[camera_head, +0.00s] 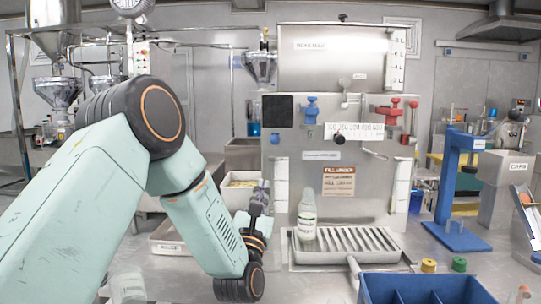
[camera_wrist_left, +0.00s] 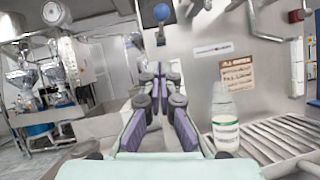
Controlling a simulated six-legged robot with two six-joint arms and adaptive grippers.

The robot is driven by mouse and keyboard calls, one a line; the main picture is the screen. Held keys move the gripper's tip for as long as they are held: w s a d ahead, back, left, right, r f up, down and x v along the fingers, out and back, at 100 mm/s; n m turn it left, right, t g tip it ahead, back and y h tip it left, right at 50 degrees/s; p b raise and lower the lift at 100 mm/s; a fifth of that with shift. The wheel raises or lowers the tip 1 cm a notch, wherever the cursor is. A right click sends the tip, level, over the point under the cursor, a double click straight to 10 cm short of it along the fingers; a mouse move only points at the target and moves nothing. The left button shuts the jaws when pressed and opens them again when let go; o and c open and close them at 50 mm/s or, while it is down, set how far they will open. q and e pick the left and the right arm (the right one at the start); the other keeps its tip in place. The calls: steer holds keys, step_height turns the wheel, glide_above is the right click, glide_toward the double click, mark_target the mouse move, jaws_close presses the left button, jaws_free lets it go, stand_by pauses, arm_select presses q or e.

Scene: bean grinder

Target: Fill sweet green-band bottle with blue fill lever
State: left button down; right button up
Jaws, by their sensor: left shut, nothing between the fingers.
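A clear bottle with a white label and green band (camera_head: 306,215) stands upright at the left end of the metal drip tray (camera_head: 345,257). It also shows in the left wrist view (camera_wrist_left: 225,120), right of my fingers. The blue lever (camera_head: 309,108) is high on the left of the machine front; its blue knob shows in the left wrist view (camera_wrist_left: 161,12), above and beyond my fingertips. My left gripper (camera_head: 262,190) is shut and empty, left of the bottle and below the blue lever, apart from both. My right gripper is out of view.
A red lever (camera_head: 391,110) is on the machine's right. A blue divided crate (camera_head: 362,288) is at the front right, with a yellow cap (camera_head: 429,265) and green cap (camera_head: 459,264) behind it. A blue stand (camera_head: 455,180) is further right. A bin (camera_head: 240,180) lies behind my gripper.

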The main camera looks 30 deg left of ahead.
mark_target(275, 139)
arm_select(q)
steer(key=w+a+r, duration=0.2)
steer(key=w+r, duration=0.5)
steer(key=shift+a, duration=0.15)
stand_by(0.3)
